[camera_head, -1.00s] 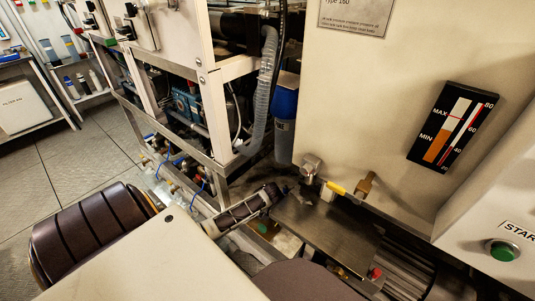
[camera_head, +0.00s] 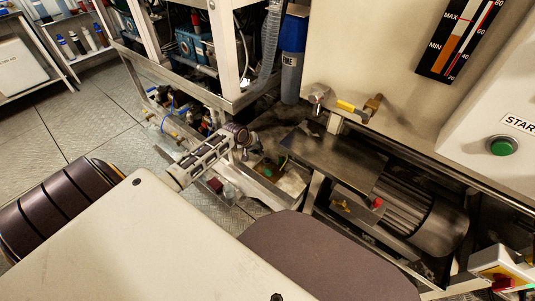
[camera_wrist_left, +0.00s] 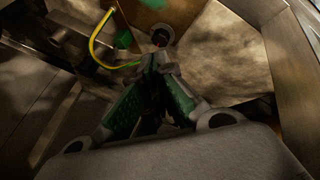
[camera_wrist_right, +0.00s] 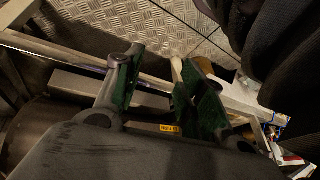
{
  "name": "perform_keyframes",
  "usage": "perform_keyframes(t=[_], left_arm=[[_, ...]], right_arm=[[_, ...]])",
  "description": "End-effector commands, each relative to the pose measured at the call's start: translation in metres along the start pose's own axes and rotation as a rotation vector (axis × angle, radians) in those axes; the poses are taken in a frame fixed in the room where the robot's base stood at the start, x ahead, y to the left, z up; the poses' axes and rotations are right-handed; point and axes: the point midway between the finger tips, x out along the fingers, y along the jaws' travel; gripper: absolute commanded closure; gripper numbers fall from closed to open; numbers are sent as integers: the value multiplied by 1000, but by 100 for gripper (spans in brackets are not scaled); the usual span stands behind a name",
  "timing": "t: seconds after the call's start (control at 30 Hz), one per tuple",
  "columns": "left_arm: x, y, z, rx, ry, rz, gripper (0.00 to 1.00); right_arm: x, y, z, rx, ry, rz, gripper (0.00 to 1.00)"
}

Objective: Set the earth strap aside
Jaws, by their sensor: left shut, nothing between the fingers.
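The earth strap (camera_wrist_left: 94,47) is a thin yellow-green cable, bent in a loop, in the left wrist view. Its lower end runs right toward a bolt-like fitting (camera_wrist_left: 161,36) just beyond my fingertips. In the head view the strap (camera_head: 284,162) is a small yellow-green line above a pale base. My left gripper (camera_wrist_left: 158,62) is shut and empty, its tips close to the strap's end; I cannot tell whether they touch. In the head view the left gripper (camera_head: 249,149) is over the base, left of the strap. My right gripper (camera_wrist_right: 157,60) is open and empty.
A metal plate (camera_head: 335,160) and a ribbed motor (camera_head: 410,215) stand right of the strap. A valve with a yellow handle (camera_head: 347,107) sits above. A metal frame (camera_head: 190,90) with blue equipment is behind. Tiled floor (camera_head: 100,125) is clear at left.

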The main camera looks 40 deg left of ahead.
Motion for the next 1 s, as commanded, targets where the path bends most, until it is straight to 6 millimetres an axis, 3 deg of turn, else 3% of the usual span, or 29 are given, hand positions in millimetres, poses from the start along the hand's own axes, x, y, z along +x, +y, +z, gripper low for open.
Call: perform_keyframes(t=[0.27,0.5,1.0], left_arm=[[-2,28,5,96,-15,127,100],[-2,30,2,185,2,134,100],[1,30,3,192,2,133,100]], right_arm=[[-7,-6,-19,8,71,-22,60],[-7,-6,-22,8,83,-21,60],[-4,-5,-21,9,86,-23,60]])
